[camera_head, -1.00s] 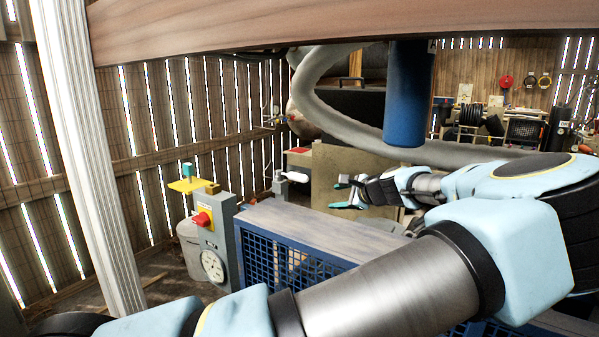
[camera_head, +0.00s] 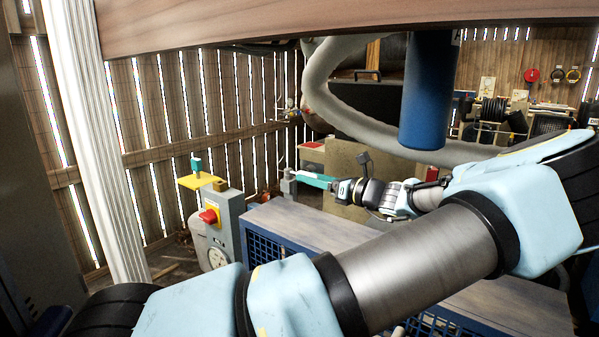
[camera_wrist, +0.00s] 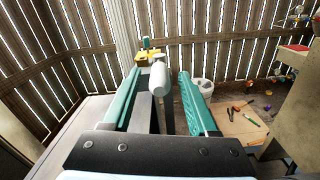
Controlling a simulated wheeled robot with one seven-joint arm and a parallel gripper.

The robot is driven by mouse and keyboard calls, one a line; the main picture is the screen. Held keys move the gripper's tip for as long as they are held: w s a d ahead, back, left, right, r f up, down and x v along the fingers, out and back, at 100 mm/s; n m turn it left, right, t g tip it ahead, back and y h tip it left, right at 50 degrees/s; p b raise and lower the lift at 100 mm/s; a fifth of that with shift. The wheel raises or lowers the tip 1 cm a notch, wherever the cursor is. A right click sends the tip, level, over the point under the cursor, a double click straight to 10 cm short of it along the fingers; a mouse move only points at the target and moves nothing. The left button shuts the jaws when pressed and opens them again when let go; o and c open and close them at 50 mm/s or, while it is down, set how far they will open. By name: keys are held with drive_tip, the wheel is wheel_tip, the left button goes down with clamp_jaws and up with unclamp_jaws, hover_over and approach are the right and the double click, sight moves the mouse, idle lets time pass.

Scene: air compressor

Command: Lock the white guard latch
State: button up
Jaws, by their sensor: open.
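The white guard latch (camera_wrist: 158,78) shows in the wrist view as a rounded white handle on a dark grey bracket. It lies between the two teal fingers of my gripper (camera_wrist: 159,72), which are spread to its left and right with visible gaps. In the head view my gripper (camera_head: 315,181) is level beside the grey latch post (camera_head: 288,187), at the far end of the blue guard. The latch handle is mostly hidden there by the fingers. My gripper is open and holds nothing.
The blue guard (camera_head: 300,222) with its grey top lies below my arm. A grey control box with a red switch (camera_head: 209,216) and a yellow plate stands left of it. A blue cylinder (camera_head: 428,90) hangs above my forearm.

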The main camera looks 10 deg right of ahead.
sight(298, 172)
drive_tip(key=shift+p+x, duration=0.45)
drive_tip(key=shift+x, duration=1.95)
clamp_jaws()
